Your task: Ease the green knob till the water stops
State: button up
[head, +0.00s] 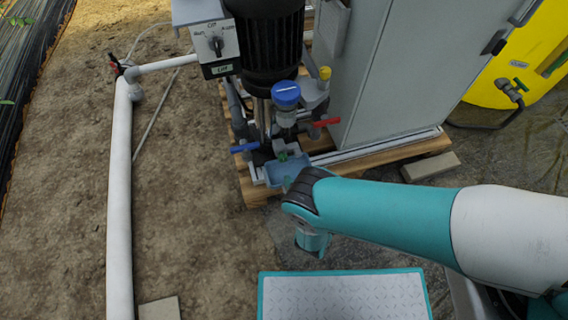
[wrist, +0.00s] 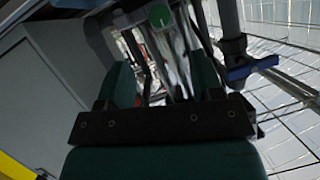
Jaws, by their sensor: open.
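The green knob (wrist: 159,15) shows as a round green face at the top of the wrist view, beyond my fingers. In the head view a small green part (head: 282,156), probably the same knob, sits above a light-blue tray at the skid's front. My gripper (wrist: 160,82) is open, its two dark green fingers apart with nothing held between them. The knob lies ahead of the fingertips and apart from them. In the head view my arm's end hides the gripper. I cannot make out any running water in either view.
A blue lever (head: 245,148) and a red lever (head: 326,123) flank the blue-capped filter (head: 286,95). The blue lever also shows close on the right in the wrist view (wrist: 252,68). A grey cabinet (head: 375,80) stands right; a white pipe (head: 119,200) runs left over bare soil.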

aim_at(284, 160)
jog(key=b+x, duration=0.6)
jog(key=x, duration=0.4)
jog(key=shift+w+f, duration=0.1)
jog(key=shift+f, duration=0.15)
jog(key=shift+w+a+b, duration=0.3)
jog(key=shift+w+b, duration=0.05)
jog(key=shift+w, duration=0.25)
jog(key=shift+c, duration=0.3)
jog(key=c, duration=0.9)
jog(key=shift+o, duration=0.2)
